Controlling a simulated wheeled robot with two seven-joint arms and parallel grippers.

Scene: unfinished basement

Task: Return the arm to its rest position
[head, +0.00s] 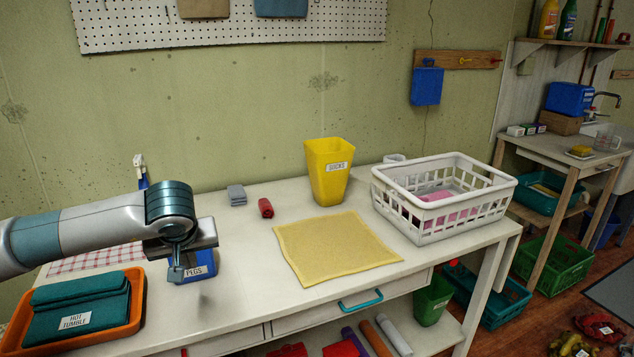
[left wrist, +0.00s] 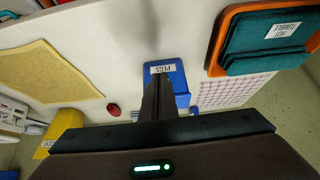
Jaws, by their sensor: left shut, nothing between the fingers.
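My left arm comes in from the left over the white table. My left gripper (head: 176,272) is shut and empty, pointing down in front of the blue pegs box (head: 203,269). In the left wrist view the shut fingers (left wrist: 157,88) overlap the blue pegs box (left wrist: 182,84); I cannot tell whether they touch it. The box's inside is mostly hidden by the gripper. My right gripper is not in view.
An orange tray (head: 137,312) with folded teal cloths stands at left. A yellow cloth (head: 335,248), yellow socks bin (head: 328,172), red roll (head: 265,208), grey folded cloth (head: 237,195) and white basket (head: 437,213) occupy the table (head: 262,289). A spray bottle (head: 141,172) stands behind my arm.

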